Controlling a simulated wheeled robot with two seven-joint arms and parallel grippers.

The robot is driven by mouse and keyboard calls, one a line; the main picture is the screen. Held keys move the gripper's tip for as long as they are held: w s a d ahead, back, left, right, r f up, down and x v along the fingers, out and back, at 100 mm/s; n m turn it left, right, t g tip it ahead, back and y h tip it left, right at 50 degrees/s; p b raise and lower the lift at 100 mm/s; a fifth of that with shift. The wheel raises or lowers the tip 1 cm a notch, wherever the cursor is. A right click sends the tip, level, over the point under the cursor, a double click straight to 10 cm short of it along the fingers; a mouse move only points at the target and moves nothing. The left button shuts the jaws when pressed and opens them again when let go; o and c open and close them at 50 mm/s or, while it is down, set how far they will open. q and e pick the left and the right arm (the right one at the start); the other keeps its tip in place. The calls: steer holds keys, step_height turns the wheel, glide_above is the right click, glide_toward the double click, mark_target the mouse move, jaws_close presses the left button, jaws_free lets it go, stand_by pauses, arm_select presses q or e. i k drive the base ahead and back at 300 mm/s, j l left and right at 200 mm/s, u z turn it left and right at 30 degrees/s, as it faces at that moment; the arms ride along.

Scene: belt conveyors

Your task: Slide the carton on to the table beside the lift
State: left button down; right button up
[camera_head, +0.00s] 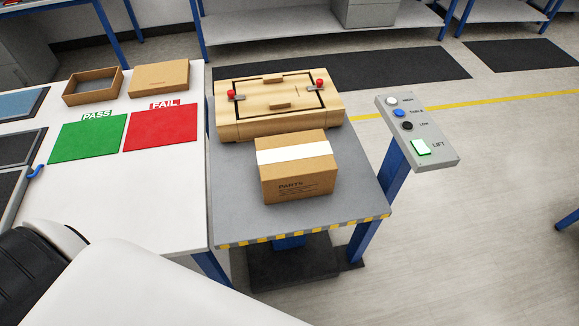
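The brown carton (295,180) stands upright on the grey lift platform (240,215), its front marked PARTS and a white strip across its top and side. The white table (170,190) adjoins the platform on the left with a narrow seam between them. The two tops look near the same height, but I cannot tell exactly. A pale wooden case (275,100) with two red knobs sits behind the carton on the platform, close to it. Neither of my grippers is in view; a white and black part of my arm covers the lower left.
A grey button panel (415,130) with a lit green-edged switch stands right of the lift. The table holds a green PASS mat (88,139), a red FAIL mat (160,128), an open box (93,86) and a closed box (159,79). Its near right part is bare.

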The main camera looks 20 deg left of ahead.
mark_target(299, 165)
steer(key=l+u, duration=0.15)
steer(key=u, duration=0.25)
steer(key=i+l+u, duration=0.1)
steer(key=u, duration=0.25)
steer(key=l, duration=0.1)
